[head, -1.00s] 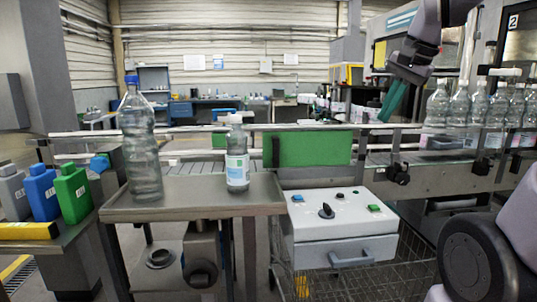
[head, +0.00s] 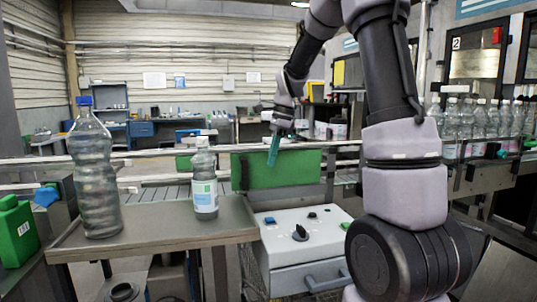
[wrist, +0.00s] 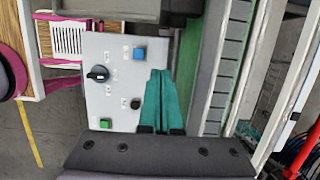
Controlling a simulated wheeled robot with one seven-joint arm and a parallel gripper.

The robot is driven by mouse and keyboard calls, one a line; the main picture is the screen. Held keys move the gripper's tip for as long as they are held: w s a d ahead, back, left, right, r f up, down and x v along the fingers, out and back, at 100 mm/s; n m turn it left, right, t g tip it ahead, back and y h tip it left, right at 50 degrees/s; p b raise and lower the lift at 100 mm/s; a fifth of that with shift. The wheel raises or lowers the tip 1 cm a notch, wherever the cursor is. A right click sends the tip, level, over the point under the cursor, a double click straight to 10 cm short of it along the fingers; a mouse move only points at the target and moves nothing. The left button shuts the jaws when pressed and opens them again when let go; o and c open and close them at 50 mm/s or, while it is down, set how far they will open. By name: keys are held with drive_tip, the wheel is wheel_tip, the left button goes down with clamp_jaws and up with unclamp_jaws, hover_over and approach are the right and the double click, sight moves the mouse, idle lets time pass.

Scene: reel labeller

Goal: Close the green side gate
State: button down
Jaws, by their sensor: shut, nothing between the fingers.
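The green side gate (head: 300,174) is a flat upright panel at the near side of the conveyor, behind the control box. A dark post stands at its left end. From the head view I cannot tell how far it stands from the conveyor rail. In the wrist view a green strip (wrist: 188,50) runs along the belt, right of the fingers. My gripper (head: 272,160) has teal fingers, shut and empty, pointing down. They overlap the upper middle of the gate in the head view; I cannot tell whether they touch it. The wrist view also shows the fingers (wrist: 158,98).
The white control box (head: 300,240) with a black knob and buttons stands below the gate. A steel table (head: 150,238) at left holds a large bottle (head: 91,175) and a small labelled bottle (head: 204,180). Several bottles (head: 470,125) line the conveyor at right.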

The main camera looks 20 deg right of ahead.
drive_tip(key=a+f, duration=0.5)
drive_tip(key=shift+a+f, duration=0.15)
drive_tip(key=shift+f, duration=0.25)
drive_tip(key=a, duration=2.9)
drive_tip(key=shift+a, duration=0.2)
